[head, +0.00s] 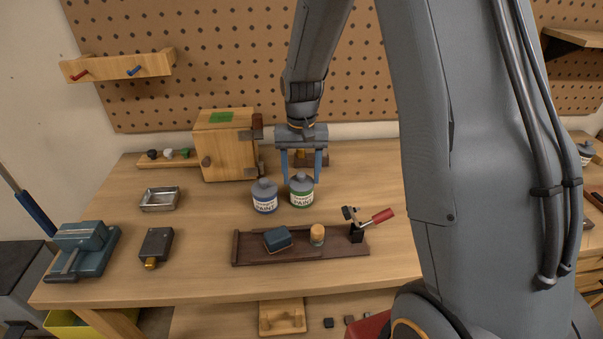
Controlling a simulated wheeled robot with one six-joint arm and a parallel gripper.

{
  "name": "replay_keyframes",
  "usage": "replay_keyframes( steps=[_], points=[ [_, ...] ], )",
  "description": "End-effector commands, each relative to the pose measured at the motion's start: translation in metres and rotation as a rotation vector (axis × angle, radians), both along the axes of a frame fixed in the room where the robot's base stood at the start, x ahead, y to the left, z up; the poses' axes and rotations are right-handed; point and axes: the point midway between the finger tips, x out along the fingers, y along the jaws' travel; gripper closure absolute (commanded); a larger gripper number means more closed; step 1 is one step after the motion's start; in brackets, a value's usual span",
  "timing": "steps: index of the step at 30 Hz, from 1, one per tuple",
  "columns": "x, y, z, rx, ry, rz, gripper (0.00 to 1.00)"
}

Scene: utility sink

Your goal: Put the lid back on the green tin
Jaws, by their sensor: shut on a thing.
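The green tin (302,199), with a white label reading paint and a green band, stands upright on the workbench. A grey lid (301,180) is at its top, between the two blue-grey fingers of my gripper (301,176). My gripper points straight down over the tin and is shut on the lid. I cannot tell from this view whether the lid is seated or held just above the rim. A blue-banded paint tin (265,204) with a grey lid stands close to the left, apart from the fingers.
A dark wooden tray (247,255) with a blue block, a wooden knob and a red-handled clamp (367,221) lies in front. A wooden box (222,153) stands behind left. A metal dish (160,199) and a vise (82,250) are at left. Bench between is clear.

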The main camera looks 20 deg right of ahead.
Motion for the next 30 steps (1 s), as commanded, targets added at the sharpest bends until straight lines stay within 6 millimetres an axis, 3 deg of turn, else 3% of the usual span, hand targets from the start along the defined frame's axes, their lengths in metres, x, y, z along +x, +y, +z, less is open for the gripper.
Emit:
replay_keyframes(
  steps=[5, 6, 10, 16, 20, 30],
  points=[
    [0.0, 0.0, -0.0001, 0.0, 0.0, 0.0, 0.65],
    [0.0, 0.0, -0.0001, 0.0, 0.0, 0.0, 0.43],
    [0.0, 0.0, -0.0002, 0.0, 0.0, 0.0, 0.22],
    [0.0, 0.0, -0.0002, 0.0, 0.0, 0.0, 0.22],
    [-0.0001, 0.0, -0.0002, 0.0, 0.0, 0.0, 0.04],
    [-0.0001, 0.0, 0.0008, 0.0, 0.0, 0.0, 0.04]
  ],
)
